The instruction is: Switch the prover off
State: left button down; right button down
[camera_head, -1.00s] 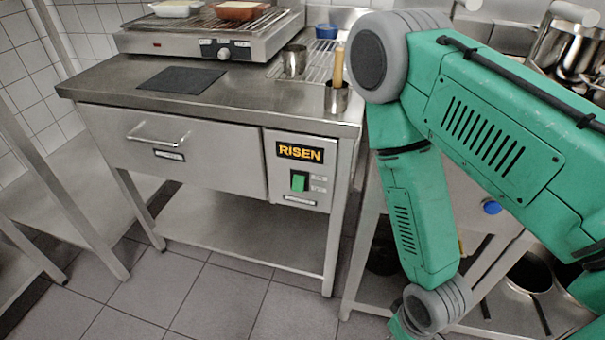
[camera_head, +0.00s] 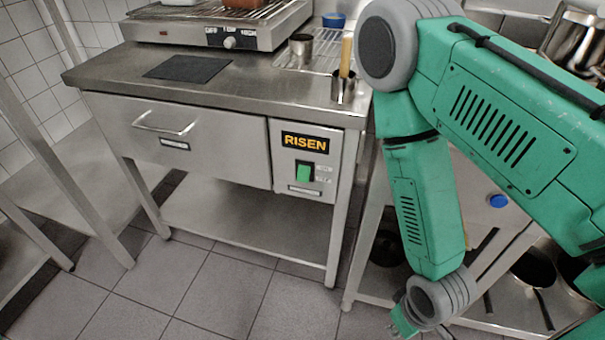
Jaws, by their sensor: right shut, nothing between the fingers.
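The prover (camera_head: 225,145) is a steel bench unit with a drawer. On its right front panel is a black sign (camera_head: 305,142) with "RISEN" in bright amber letters. Below the sign is a green rocker switch (camera_head: 304,172) with small labels beside it; I cannot read its position. My right arm comes in from the right and bends down. My right gripper (camera_head: 402,324) shows only in part at the bottom edge, low and to the right of the switch, well apart from it. It is shut and empty. My left gripper is not in view.
A steel cup with a wooden handle (camera_head: 345,75) stands at the bench's right corner above the switch panel. A grill (camera_head: 220,30), a dark mat (camera_head: 188,68) and another cup (camera_head: 300,48) are on top. A rack with pans (camera_head: 530,265) stands right. The floor in front is clear.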

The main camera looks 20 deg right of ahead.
jog(key=w+a+r+n+t+y+b, duration=0.1)
jog(key=w+r+n+t+b, duration=0.2)
jog(key=w, duration=0.5)
jog(key=w+a+r+n+t+b, duration=0.1)
jog(key=w+a+n+t+b, duration=0.2)
jog(key=w, duration=0.5)
jog(key=w+a+r+n+t+y+b, duration=0.1)
jog(key=w+r+n+t, duration=0.5)
jog(key=r, duration=0.6)
jog(key=w+a+n+b, duration=0.1)
jog(key=w+n, duration=0.1)
jog(key=w, duration=0.1)
jog(key=shift+w+n+t+y, duration=0.2)
jog(key=shift+n+t+y, duration=0.1)
jog(key=shift+y, duration=0.1)
jog(key=shift+f, duration=0.1)
